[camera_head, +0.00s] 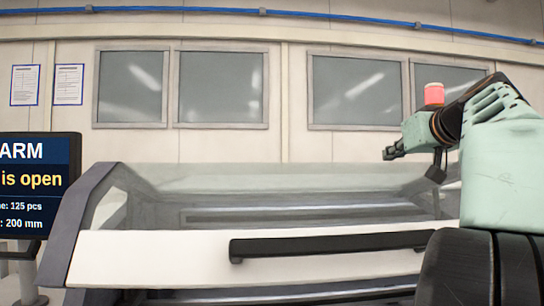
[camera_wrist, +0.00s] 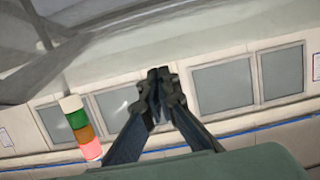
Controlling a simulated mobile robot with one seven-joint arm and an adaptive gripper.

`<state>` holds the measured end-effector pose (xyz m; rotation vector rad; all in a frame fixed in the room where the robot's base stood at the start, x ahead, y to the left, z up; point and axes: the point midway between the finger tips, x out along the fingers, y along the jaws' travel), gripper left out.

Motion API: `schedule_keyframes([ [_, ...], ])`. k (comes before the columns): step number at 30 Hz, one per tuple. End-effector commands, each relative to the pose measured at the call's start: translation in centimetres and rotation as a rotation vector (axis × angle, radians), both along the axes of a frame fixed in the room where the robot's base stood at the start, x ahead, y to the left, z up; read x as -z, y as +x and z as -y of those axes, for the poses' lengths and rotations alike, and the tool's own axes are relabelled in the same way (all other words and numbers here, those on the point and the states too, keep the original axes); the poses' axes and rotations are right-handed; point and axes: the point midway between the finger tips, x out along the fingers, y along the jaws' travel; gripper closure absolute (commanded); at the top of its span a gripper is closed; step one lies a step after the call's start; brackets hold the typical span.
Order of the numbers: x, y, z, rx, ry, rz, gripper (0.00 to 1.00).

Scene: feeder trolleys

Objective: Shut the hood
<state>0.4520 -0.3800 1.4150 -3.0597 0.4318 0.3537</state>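The hood (camera_head: 150,258) has a clear top, dark side frame and white front panel. It fills the lower middle of the head view. A long black handle (camera_head: 330,244) runs across the front panel. A dark gap shows below the panel, and the right end is hidden behind my arm. My gripper (camera_head: 388,154) is above the clear top at the right, apart from the handle. In the wrist view my gripper (camera_wrist: 160,74) has its fingertips together with nothing between them.
A screen (camera_head: 38,185) at the left reads "ARM" and "is open", cut off by the picture edge. A signal light shows red (camera_head: 433,94) behind my arm; its stack (camera_wrist: 80,127) shows in the wrist view. Windows (camera_head: 220,87) line the back wall.

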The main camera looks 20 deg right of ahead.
Motion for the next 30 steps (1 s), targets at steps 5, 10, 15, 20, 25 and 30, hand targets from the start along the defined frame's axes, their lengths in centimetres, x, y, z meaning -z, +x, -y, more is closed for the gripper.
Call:
schedule_keyframes([
  [5, 4.6, -0.9, 0.2, -0.001, 0.003, -0.005, 1.00],
  [10, 7.9, -1.6, 0.0, -0.002, 0.003, -0.004, 1.00],
  [15, 10.7, -2.1, -0.1, 0.000, 0.002, -0.005, 1.00],
  [20, 12.6, -2.2, -0.2, -0.001, 0.001, -0.003, 1.00],
  [25, 14.0, -2.3, -0.2, -0.001, 0.001, -0.002, 1.00],
  [30, 14.7, -2.3, -0.2, 0.000, 0.000, -0.001, 1.00],
])
